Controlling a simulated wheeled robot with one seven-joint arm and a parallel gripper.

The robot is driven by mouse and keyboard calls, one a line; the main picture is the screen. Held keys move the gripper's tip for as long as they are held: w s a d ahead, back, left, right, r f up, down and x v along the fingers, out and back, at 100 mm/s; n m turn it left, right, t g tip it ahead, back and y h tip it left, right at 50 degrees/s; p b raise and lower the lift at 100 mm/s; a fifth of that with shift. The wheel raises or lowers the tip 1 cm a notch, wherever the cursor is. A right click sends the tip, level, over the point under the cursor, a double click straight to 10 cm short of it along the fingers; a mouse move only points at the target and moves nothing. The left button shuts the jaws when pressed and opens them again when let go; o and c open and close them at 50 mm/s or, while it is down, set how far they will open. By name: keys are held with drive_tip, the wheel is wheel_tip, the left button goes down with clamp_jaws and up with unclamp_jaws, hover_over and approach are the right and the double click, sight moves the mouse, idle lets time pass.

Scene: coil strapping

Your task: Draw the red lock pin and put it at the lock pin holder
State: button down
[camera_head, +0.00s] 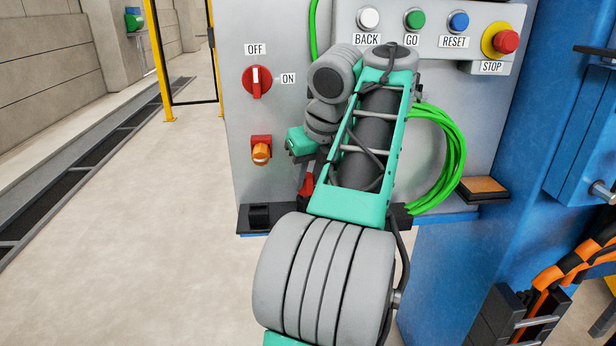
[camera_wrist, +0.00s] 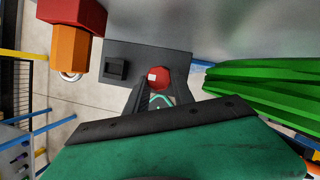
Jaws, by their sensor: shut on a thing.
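The red lock pin (camera_wrist: 159,77) shows in the wrist view as a red head with a small pale patch, between the fingertips of my gripper (camera_wrist: 153,92). My gripper is shut on it. In the head view a red part of it (camera_head: 306,184) shows beside my green wrist, above the dark ledge. The pin's lower end is hidden, so I cannot tell whether it touches the ledge. A black block with a square recess (camera_head: 259,216), likely the lock pin holder, sits on the ledge to the left; it also shows in the wrist view (camera_wrist: 115,68).
A red switch (camera_head: 257,82) and a red housing with an orange part (camera_head: 261,152) stick out of the grey panel. A green cable coil (camera_head: 446,155) hangs to the right of my arm. Buttons (camera_head: 437,20) line the panel's top. Floor at left is clear.

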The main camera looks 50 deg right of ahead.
drive_tip(key=shift+f+b, duration=0.5)
drive_tip(key=shift+f, duration=0.1)
drive_tip(key=c, duration=1)
unclamp_jaws()
drive_tip(key=shift+r, duration=0.1)
